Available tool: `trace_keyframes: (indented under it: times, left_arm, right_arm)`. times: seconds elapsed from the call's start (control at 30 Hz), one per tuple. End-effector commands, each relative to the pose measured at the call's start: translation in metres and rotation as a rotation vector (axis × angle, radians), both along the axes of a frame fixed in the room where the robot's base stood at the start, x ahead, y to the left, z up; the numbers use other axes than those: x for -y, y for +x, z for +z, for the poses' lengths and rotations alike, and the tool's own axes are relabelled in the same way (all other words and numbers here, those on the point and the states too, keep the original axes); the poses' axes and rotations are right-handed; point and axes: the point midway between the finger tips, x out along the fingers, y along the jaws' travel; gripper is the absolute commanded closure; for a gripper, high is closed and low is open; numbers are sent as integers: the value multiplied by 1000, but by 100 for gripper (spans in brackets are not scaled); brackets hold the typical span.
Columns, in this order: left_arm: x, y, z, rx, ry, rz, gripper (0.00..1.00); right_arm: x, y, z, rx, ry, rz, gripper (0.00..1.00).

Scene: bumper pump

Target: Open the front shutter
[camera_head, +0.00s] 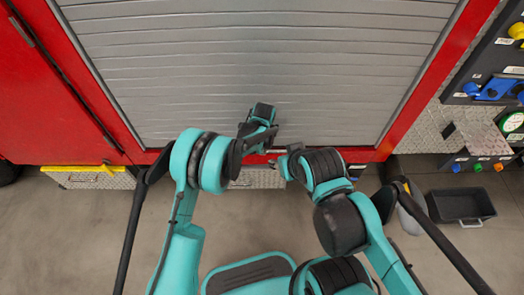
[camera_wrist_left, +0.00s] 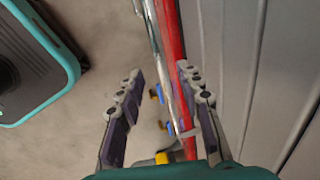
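The grey slatted front shutter (camera_head: 260,70) is down in its red frame in the head view, and its slats (camera_wrist_left: 270,70) fill the right of the left wrist view. My left gripper (camera_head: 272,143) is at the shutter's lower edge, its fingers hard to make out there. In the left wrist view its two fingers (camera_wrist_left: 165,95) are spread apart, with a silver bar (camera_wrist_left: 155,45) and the red sill (camera_wrist_left: 171,50) running between them. I cannot tell whether they touch. My right gripper (camera_head: 285,166) is low beside the left one, its fingers mostly hidden.
A panel with knobs and a gauge (camera_head: 512,122) is at the right. A black open bin (camera_head: 460,205) stands on the floor below it. A yellow-edged step (camera_head: 95,178) juts out at the lower left. The grey floor (camera_head: 70,240) is clear at the left.

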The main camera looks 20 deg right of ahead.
Motion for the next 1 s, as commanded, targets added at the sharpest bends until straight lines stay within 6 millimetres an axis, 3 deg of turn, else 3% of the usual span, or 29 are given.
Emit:
trace_keyframes:
  times: [0.1, 0.23, 0.63, 0.77, 1.0]
  left_arm:
    - [1, 4, -24, 0, 0, 1, 64]
    - [2, 7, -39, 1, -1, 2, 64]
    - [2, 9, -46, 1, -1, 2, 64]
    - [2, 9, -45, 1, -1, 2, 98]
    - [2, 9, -45, 1, -1, 2, 100]
  right_arm:
    - [0, 0, -12, 0, 0, 0, 60]
    - [0, 0, -17, 0, 0, 0, 60]
    - [0, 0, -19, 0, 0, 0, 60]
    - [0, 0, -19, 0, 0, 0, 60]
    - [0, 0, -19, 0, 0, 0, 60]
